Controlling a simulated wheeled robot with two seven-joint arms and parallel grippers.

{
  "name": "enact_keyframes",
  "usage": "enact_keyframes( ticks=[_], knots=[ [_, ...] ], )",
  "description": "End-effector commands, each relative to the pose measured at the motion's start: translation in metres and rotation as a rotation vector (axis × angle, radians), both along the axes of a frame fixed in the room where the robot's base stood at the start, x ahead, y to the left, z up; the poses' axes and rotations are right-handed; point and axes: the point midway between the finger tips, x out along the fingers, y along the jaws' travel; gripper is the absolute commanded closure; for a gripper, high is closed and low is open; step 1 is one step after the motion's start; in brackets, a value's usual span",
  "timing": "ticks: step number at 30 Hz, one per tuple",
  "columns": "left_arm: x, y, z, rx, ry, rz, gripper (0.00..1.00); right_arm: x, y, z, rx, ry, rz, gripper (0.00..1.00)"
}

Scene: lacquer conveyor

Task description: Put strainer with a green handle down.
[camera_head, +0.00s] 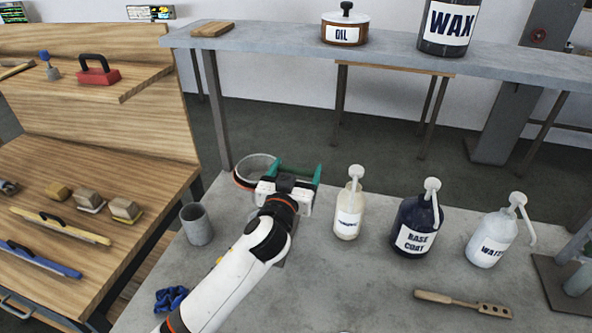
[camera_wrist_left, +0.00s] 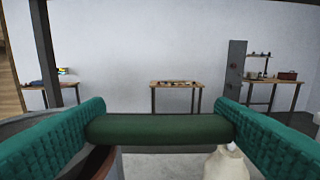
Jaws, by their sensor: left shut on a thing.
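My left gripper (camera_head: 290,180) is over the back left of the grey table, shut on the green handle of the strainer (camera_head: 255,168). The strainer's round rim shows left of and behind the gripper in the head view. In the left wrist view the green handle (camera_wrist_left: 160,129) lies across between the two teal fingers, and a grey curved part of the strainer shows at the left edge. The gripper hides part of the strainer, and I cannot tell whether it touches the table. My right gripper is not in view.
A pump bottle (camera_head: 348,212) stands just right of the gripper, with the base coat bottle (camera_head: 417,222) and water bottle (camera_head: 492,238) farther right. A grey cup (camera_head: 196,224) and blue cloth (camera_head: 171,299) are to the left.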

Motion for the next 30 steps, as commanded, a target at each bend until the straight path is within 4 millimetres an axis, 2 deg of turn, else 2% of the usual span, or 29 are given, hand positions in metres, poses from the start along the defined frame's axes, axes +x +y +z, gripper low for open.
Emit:
enact_keyframes(
  ticks=[5,6,9,10,17,21,22,30],
  knots=[
    [0.0,0.0,-0.008,-0.001,0.001,-0.001,0.44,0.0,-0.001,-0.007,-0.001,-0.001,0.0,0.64],
    [0.0,0.0,-0.007,-0.001,0.001,0.0,0.18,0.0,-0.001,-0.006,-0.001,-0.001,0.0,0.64],
    [0.0,0.0,-0.006,0.0,0.001,0.0,0.02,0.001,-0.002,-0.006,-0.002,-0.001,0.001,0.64],
    [0.0,0.0,-0.006,0.0,0.001,0.0,0.0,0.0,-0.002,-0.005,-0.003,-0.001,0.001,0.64],
    [0.0,0.0,-0.005,0.0,0.001,0.0,0.0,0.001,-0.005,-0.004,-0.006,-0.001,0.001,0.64],
    [0.0,0.001,0.008,0.001,0.0,0.001,0.0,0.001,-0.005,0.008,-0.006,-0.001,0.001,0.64],
    [-0.006,0.001,0.0,0.0,0.003,0.001,0.0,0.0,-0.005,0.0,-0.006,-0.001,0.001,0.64],
    [-0.064,0.012,-0.002,-0.003,0.002,-0.002,0.0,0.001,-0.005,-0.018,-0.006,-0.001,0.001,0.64]
  ],
)
